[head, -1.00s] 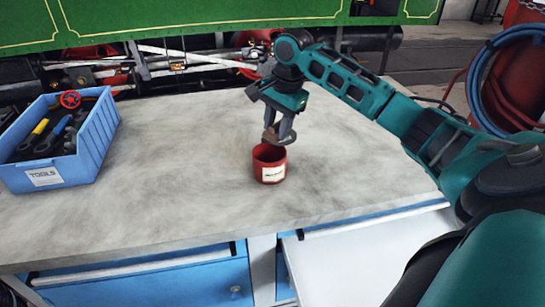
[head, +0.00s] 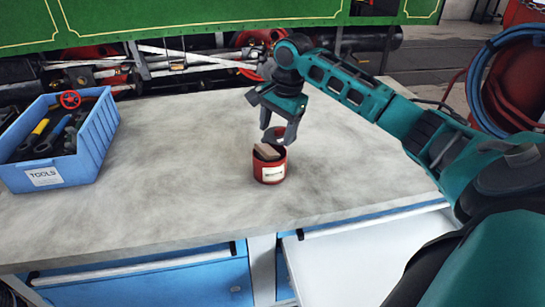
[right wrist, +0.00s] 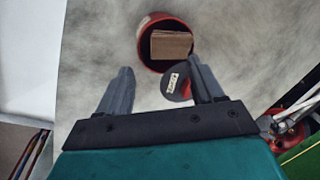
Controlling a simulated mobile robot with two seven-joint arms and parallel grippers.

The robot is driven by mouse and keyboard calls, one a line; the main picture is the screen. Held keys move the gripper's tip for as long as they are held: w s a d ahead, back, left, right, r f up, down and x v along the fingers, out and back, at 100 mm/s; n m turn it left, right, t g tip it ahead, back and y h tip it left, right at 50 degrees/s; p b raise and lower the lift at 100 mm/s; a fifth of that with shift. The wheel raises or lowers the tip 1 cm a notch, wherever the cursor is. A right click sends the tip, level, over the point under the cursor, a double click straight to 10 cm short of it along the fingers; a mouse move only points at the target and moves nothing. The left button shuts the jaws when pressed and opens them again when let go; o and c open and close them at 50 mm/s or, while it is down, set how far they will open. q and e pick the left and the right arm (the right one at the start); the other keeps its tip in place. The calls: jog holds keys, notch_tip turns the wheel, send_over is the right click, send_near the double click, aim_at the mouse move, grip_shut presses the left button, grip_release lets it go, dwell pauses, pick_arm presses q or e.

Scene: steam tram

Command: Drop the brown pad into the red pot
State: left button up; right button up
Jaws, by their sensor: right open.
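The red pot (head: 270,175) stands upright on the worktop, with a white label on its front. The brown pad (head: 266,152) is in the pot, tilted, its upper end showing above the rim. In the right wrist view the pad (right wrist: 171,45) lies within the round opening of the pot (right wrist: 144,56). My right gripper (head: 279,136) is open just above and behind the pot, its fingers apart and clear of the pad; it also shows in the right wrist view (right wrist: 160,66). My left gripper is out of view.
A dark round piece with a small label (right wrist: 176,86) is beside the pot, partly behind a finger. A blue tool crate (head: 97,145) stands at the left of the worktop (head: 180,190). An open drawer (head: 350,260) is at the front right. The worktop's middle is clear.

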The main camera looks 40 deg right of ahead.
notch_tip(320, 180, up, 13)
jog(key=s, duration=0.2)
jog(key=shift+s+d+f, duration=0.15)
jog(key=shift+s+d, duration=0.05)
jog(key=shift+s, duration=0.05)
dwell(0.3)
jog(key=s+a+f+n, duration=0.1)
jog(key=a+f+n, duration=0.2)
jog(key=a+f, duration=0.2)
jog(key=s+a+f+n, duration=0.2)
jog(key=a+f+n, duration=0.1)
jog(key=f, duration=0.5)
jog(key=s+a+f+n, duration=0.2)
jog(key=a+f+n, duration=0.2)
jog(key=a+f, duration=0.2)
jog(key=shift+a+f, duration=0.3)
jog(key=shift+f, duration=0.45)
jog(key=s+a+f+n+t, duration=0.1)
jog(key=s+a+f+n, duration=0.25)
jog(key=s, duration=0.55)
jog(key=s+a+f+n, duration=0.3)
jog(key=s+a+n, duration=0.15)
jog(key=s, duration=0.45)
jog(key=w+a+f+t+y, duration=0.1)
jog(key=w+a+f+t, duration=0.1)
jog(key=w+f+t, duration=0.5)
jog(key=shift+f+n+t+y, duration=0.3)
jog(key=shift+f, duration=0.65)
jog(key=shift+w, duration=0.1)
